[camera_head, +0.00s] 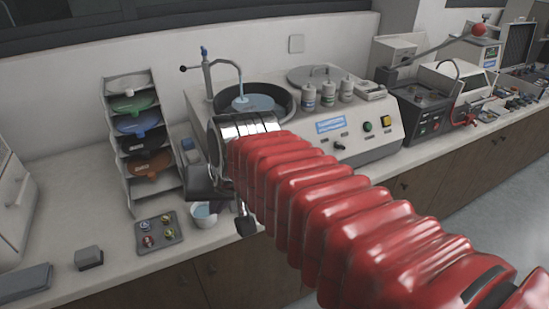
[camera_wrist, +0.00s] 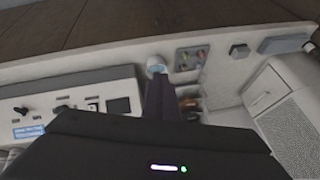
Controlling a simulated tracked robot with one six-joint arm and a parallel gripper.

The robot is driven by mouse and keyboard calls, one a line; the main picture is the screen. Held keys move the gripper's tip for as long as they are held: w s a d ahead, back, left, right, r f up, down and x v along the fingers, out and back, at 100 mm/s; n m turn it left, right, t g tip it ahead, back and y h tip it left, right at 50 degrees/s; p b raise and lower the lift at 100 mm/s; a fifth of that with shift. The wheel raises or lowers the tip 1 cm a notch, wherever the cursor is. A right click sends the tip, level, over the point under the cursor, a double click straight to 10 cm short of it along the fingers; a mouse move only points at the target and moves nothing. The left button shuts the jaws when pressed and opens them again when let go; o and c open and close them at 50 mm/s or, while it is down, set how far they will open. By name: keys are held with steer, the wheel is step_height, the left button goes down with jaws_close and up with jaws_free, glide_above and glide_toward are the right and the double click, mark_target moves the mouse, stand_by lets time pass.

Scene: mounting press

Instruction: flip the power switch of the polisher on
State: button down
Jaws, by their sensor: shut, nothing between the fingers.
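The polisher (camera_head: 375,150) is a pale bench machine with a round basin and a sloped front panel. The panel has a blue label, a black knob, a green button and a yellow one. My arm hides its left end in the head view. In the wrist view the panel (camera_wrist: 75,88) lies at the left, with dark controls and a black square (camera_wrist: 119,105). I cannot tell which control is the power switch or its position. My gripper (camera_head: 245,225) points down left of the panel, shut and empty. It also shows in the wrist view (camera_wrist: 160,90), apart from the panel.
A cup (camera_head: 205,215) of bluish liquid stands close by the gripper. A grey tray (camera_head: 180,238) of small samples lies left of it, below a rack (camera_head: 113,120) of coloured discs. White bottles (camera_head: 328,94) stand on the polisher. More machines stand right.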

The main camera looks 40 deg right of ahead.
steer(key=w+d+r+m, duration=0.1)
steer(key=d+m, duration=0.6)
steer(key=d, duration=0.4)
steer(key=w+d+r+m+t+h, duration=0.1)
steer(key=d+m, duration=0.7)
steer(key=d, duration=0.4)
steer(key=shift+w+d+r+h, duration=0.15)
steer(key=shift+d+r+h, duration=0.15)
steer(key=shift+r, duration=0.1)
steer(key=shift+f, duration=0.1)
steer(key=x, duration=1.3)
steer(key=shift+w+d+f, duration=0.1)
steer(key=shift+w, duration=0.45)
